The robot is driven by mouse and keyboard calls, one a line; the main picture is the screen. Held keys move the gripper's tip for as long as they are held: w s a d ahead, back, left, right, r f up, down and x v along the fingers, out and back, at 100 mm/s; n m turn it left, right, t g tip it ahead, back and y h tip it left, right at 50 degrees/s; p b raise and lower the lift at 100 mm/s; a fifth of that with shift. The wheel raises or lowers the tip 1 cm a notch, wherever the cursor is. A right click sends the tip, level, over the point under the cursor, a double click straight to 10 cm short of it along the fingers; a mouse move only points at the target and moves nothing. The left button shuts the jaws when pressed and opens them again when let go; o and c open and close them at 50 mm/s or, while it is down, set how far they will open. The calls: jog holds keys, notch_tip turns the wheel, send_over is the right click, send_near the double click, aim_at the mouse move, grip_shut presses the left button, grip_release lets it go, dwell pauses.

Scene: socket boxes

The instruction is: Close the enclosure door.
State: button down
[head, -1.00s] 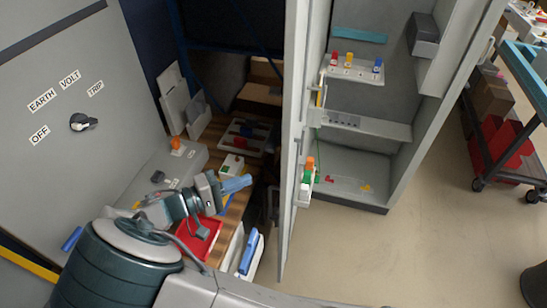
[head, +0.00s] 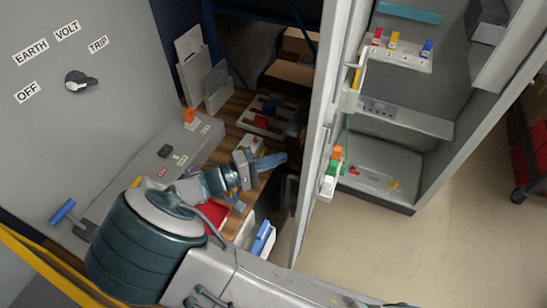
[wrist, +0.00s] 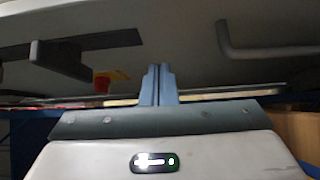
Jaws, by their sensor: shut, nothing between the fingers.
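The enclosure door (head: 318,130) is a tall light-grey panel, seen nearly edge-on in the head view. It stands open, swung out to the left of the open grey enclosure (head: 425,175). A small holder with orange and green parts (head: 332,172) is on its right face. My gripper (head: 278,160) is on the left of the door, close to it in the picture; I cannot tell whether they touch. In the wrist view, its blue fingers (wrist: 158,85) are together and empty. A bent grey bar (wrist: 265,42) shows beyond them, on a pale surface.
Below my arm is a wooden bench (head: 232,140) with a red tray (head: 214,212) and a blue-and-white bin (head: 262,240). A grey panel with a rotary switch (head: 78,82) stands at the left. Bare floor (head: 400,250) lies right of the door.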

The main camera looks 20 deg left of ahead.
jog(key=p+x, duration=0.1)
jog(key=x, duration=0.5)
jog(key=shift+d, duration=0.15)
